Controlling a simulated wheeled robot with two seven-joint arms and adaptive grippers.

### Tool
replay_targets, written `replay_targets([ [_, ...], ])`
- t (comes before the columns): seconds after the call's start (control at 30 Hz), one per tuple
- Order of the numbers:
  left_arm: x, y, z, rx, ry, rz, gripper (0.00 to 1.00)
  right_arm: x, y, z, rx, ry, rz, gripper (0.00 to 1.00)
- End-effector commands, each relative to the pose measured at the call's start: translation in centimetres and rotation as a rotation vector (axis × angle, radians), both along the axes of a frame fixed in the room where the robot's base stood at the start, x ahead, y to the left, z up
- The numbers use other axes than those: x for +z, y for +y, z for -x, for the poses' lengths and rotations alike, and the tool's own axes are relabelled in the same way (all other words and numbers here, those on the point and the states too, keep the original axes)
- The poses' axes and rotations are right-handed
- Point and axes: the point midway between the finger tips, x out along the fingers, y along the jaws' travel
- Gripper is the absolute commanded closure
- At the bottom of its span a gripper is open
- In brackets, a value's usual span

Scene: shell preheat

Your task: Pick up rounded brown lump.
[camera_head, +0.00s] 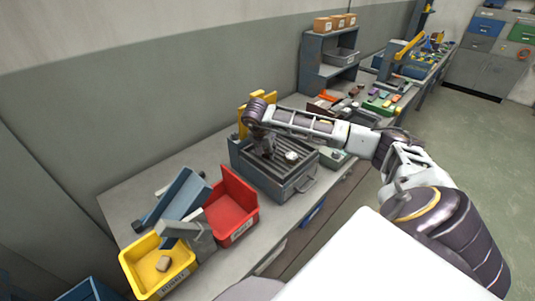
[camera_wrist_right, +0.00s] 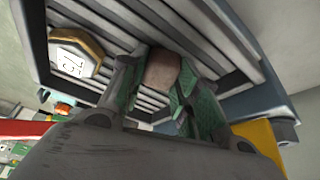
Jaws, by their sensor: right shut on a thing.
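A brown lump (camera_wrist_right: 162,68) with softened edges is between the green-padded fingers of my right gripper (camera_wrist_right: 160,85) in the right wrist view. The gripper is shut on it. It is over the dark slats of a grey ribbed box (camera_wrist_right: 210,40); I cannot tell whether the lump touches them. In the head view my right gripper (camera_head: 267,152) points down over this box (camera_head: 287,183), and the lump is hidden there. Another small tan-brown lump (camera_head: 163,263) lies in the yellow bin (camera_head: 133,272).
A pale hexagonal piece (camera_head: 291,155) sits on the slats beside my right gripper; it also shows in the wrist view (camera_wrist_right: 76,50). A red bin (camera_head: 232,200) and a blue-grey angled fixture (camera_head: 183,195) stand left of the box. A shelf (camera_head: 327,65) is behind.

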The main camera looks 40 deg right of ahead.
Motion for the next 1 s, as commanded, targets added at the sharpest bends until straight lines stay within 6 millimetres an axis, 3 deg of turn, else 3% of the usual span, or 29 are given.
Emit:
replay_targets([
  [0.43,-0.2,0.2,-0.1,0.001,-0.001,-0.002,0.43,1.4,0.0,-0.1,-0.001,-0.002,0.001,0.92],
  [1.0,-0.8,0.3,-0.4,0.0,-0.006,-0.004,0.43,8.4,0.0,0.0,-0.001,-0.002,0.0,0.92],
])
